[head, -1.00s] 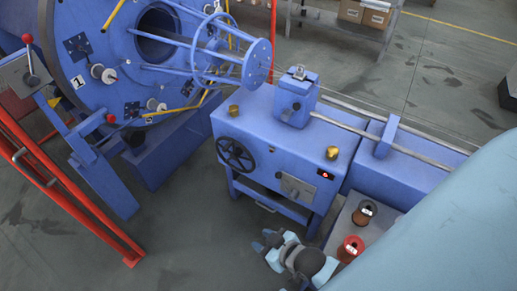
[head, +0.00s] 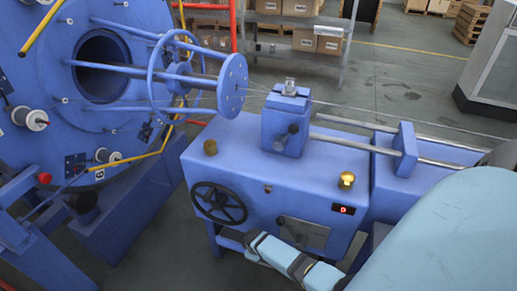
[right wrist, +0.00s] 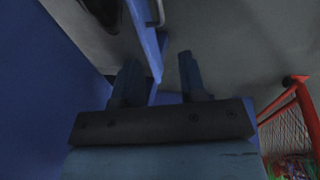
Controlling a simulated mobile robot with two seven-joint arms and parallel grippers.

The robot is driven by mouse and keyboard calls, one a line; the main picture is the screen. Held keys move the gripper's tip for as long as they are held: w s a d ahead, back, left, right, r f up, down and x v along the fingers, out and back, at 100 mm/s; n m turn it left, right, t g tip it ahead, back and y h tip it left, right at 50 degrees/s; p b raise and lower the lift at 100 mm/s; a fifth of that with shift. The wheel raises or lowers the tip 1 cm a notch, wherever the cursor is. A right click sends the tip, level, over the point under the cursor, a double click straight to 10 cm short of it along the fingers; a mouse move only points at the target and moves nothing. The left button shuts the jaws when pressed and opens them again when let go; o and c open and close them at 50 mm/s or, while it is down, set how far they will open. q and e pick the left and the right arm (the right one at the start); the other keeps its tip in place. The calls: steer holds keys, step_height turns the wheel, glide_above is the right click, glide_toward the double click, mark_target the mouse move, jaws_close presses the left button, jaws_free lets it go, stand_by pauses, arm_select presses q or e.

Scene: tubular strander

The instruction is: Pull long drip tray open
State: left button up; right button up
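My right arm comes in from the lower right in the head view, and its gripper end (head: 258,243) is low in front of the blue machine cabinet. In the right wrist view the right gripper (right wrist: 160,82) is open, its two dark fingers apart. A narrow blue panel, probably the long drip tray's front (right wrist: 143,38), runs up from between the fingers, with a small metal handle (right wrist: 158,14) on it. I see no contact with the handle. In the head view the tray is hidden below the cabinet and behind my arm. My left gripper is not in view.
The strander drum (head: 100,60) stands at left. A red frame (right wrist: 290,105) shows at right in the wrist view.

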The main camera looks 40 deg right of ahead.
steer(key=shift+g, duration=0.4)
steer(key=d+f+b, duration=0.1)
steer(key=f+b, duration=0.4)
steer(key=w+d+f+b, duration=0.1)
steer(key=f+b, duration=0.4)
steer(key=w+d+f+b, duration=0.1)
steer(key=f+b, duration=0.4)
steer(key=shift+f+b, duration=0.2)
steer(key=shift+b, duration=0.2)
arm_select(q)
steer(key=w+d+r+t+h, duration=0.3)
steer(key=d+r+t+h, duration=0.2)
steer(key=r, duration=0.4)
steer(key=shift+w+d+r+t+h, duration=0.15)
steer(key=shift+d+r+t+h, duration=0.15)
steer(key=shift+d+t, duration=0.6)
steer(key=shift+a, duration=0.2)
arm_select(e)
steer(key=shift+c, duration=0.5)
jaws_close()
